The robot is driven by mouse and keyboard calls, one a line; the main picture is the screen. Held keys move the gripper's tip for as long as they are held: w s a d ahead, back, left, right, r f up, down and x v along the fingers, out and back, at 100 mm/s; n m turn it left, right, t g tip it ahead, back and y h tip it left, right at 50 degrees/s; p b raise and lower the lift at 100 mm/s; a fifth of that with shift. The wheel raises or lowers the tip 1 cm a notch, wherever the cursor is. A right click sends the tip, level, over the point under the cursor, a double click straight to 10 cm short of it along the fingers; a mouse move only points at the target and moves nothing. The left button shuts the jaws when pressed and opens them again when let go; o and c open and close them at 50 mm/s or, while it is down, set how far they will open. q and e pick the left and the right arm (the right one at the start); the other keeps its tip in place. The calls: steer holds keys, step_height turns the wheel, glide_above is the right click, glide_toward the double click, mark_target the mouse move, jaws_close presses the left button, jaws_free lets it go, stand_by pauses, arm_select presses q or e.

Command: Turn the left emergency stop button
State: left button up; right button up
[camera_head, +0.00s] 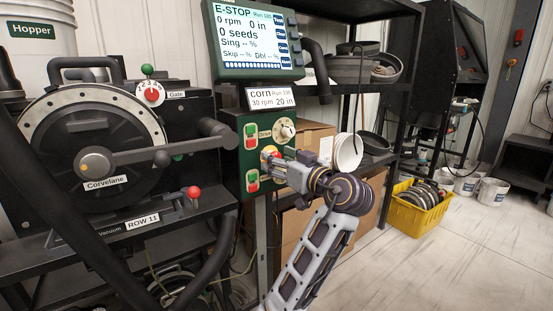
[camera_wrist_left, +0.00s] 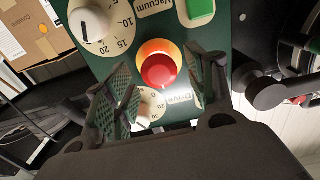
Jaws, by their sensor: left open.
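The emergency stop button (camera_wrist_left: 158,70) is a red mushroom knob on a yellow-orange base, set in the green control panel (camera_head: 245,128). In the head view the button (camera_head: 269,151) shows only partly, behind my left gripper (camera_head: 276,162). The left wrist view shows my left gripper (camera_wrist_left: 158,72) open, one finger on each side of the red knob. Its fingers seem apart from the knob, but contact cannot be told for sure. My right gripper is not in view.
A display (camera_head: 253,40) reading "E-STOP" stands above the panel. White dials and green and red switches sit near the button. The seed meter (camera_head: 92,150) with its dark bar stands at left. A shelf with bowls (camera_head: 375,68) and a yellow crate (camera_head: 418,222) are at right.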

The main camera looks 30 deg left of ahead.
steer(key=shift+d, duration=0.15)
arm_select(q)
steer(key=c, duration=1)
